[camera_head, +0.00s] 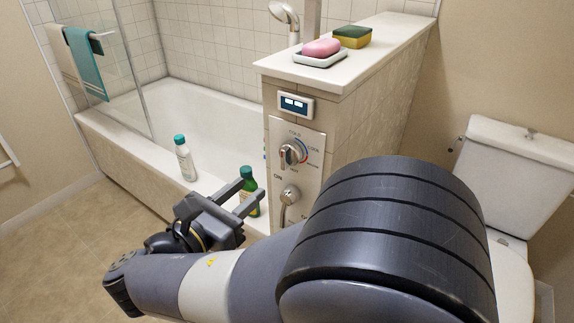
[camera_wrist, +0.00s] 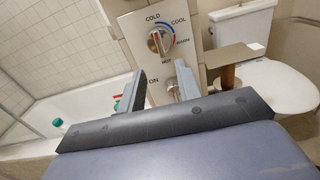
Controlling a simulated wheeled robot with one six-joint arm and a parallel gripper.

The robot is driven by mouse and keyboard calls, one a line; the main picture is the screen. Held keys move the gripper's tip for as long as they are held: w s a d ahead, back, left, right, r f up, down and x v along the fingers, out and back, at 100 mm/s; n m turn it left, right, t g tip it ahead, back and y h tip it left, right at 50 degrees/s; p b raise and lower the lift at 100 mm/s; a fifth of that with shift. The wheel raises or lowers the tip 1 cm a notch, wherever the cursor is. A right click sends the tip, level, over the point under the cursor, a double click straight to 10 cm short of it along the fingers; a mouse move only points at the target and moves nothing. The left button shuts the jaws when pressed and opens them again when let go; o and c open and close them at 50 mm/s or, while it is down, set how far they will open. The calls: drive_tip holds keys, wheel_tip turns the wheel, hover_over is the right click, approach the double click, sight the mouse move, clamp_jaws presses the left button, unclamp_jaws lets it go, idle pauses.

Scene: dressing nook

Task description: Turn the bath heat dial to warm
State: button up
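The bath heat dial (camera_head: 291,154) is a round silver knob on a pale panel (camera_head: 309,139) on the tiled half-wall. In the wrist view the dial (camera_wrist: 158,41) is ringed by the labels COLD, COOL, WARM and one partly legible label below, with a blue-to-red arc on its right. The knob's grip bar looks near upright; I cannot tell exactly which label it points to. My gripper (camera_head: 250,189) is open and empty, in front of the panel, lower and left of the dial in the head view. In the wrist view the fingers (camera_wrist: 158,78) point up toward the panel, apart from the dial.
A second knob (camera_head: 289,195) marked ON sits below the dial, and a small display (camera_head: 295,105) above it. A green bottle (camera_head: 249,190) and a white bottle (camera_head: 185,158) stand at the bathtub's (camera_head: 215,120) edge. Pink soap (camera_head: 322,47) lies on the ledge. A toilet (camera_head: 515,150) stands right.

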sight(282, 159)
drive_tip(key=x, duration=0.5)
drive_tip(key=b+x, duration=0.1)
drive_tip(key=x, duration=0.4)
drive_tip(key=shift+w+d+r, duration=0.15)
drive_tip(key=shift+w+r, duration=0.1)
clamp_jaws()
